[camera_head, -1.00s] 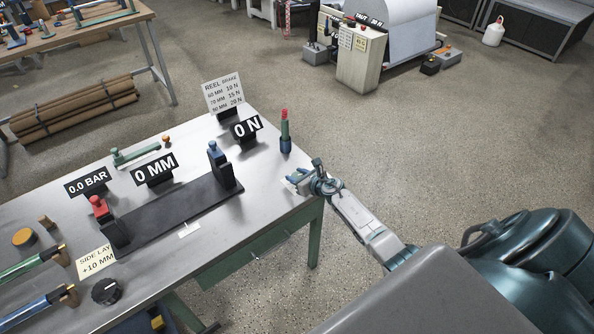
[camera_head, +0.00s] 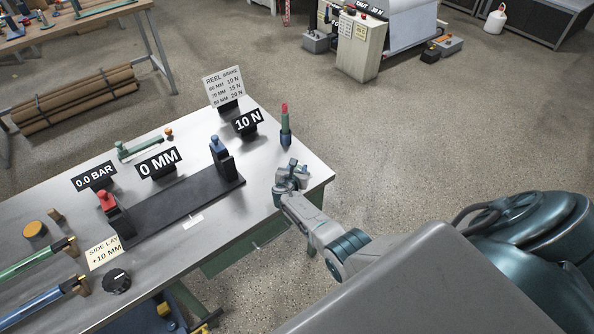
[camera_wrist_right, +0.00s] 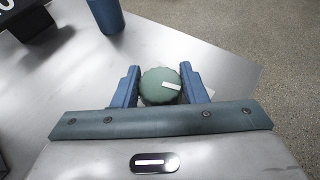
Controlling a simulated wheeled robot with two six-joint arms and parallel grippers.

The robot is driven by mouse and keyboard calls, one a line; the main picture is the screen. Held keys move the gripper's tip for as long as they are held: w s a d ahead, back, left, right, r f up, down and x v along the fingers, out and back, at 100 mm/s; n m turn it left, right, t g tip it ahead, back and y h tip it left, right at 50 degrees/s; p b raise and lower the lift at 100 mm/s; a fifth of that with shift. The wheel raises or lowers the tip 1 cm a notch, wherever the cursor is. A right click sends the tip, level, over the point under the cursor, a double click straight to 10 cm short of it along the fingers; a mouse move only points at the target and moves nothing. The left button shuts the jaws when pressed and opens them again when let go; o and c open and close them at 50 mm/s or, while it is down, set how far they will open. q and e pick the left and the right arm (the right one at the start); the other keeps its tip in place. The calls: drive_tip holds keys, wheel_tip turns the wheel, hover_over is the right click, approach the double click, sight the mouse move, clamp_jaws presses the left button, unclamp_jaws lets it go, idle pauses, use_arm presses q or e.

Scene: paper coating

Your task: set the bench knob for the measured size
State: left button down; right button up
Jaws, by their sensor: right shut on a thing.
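A green round knob (camera_wrist_right: 159,87) with a pale pointer mark is on the bench's right end. My right gripper (camera_wrist_right: 158,90) is shut on it, with one blue finger on each side. In the head view my right gripper (camera_head: 290,178) is over that bench corner and hides the knob. The display behind it (camera_head: 248,122) reads 10 N. The reel brake card (camera_head: 224,87) lists 60 MM 10 N, 70 MM 15 N and apparently 80 MM 20 N. The size display (camera_head: 158,162) reads 0 MM. My left gripper is not in view.
A black measuring stand (camera_head: 178,212) with red and blue ends lies on the bench. A black knob (camera_head: 116,281) sits by the side lay card (camera_head: 104,252). Open floor lies right of the bench.

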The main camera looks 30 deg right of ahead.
use_arm(q)
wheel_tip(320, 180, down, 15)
drive_tip(key=b, duration=1.4)
use_arm(e)
drive_tip(key=m+g+h, duration=0.1)
drive_tip(key=m+g, duration=0.2)
drive_tip(key=m+g+h, duration=0.1)
drive_tip(key=m+g, duration=0.2)
drive_tip(key=g, duration=0.1)
drive_tip(key=m+g+h, duration=0.1)
drive_tip(key=m+g, duration=0.2)
drive_tip(key=shift+w+f+m+g+h, duration=0.1)
drive_tip(key=shift+f+m+g+h, duration=0.2)
drive_tip(key=shift+f+m+h, duration=0.1)
drive_tip(key=m+g+b, duration=0.1)
drive_tip(key=b, duration=0.1)
drive_tip(key=m+g+b, duration=0.1)
drive_tip(key=b, duration=0.1)
drive_tip(key=shift+r+g+y, duration=0.2)
drive_tip(key=shift+g+y, duration=0.1)
drive_tip(key=shift+r+m+g+b, duration=0.2)
drive_tip(key=shift+m+g+b, duration=0.1)
drive_tip(key=shift+m+b, duration=0.1)
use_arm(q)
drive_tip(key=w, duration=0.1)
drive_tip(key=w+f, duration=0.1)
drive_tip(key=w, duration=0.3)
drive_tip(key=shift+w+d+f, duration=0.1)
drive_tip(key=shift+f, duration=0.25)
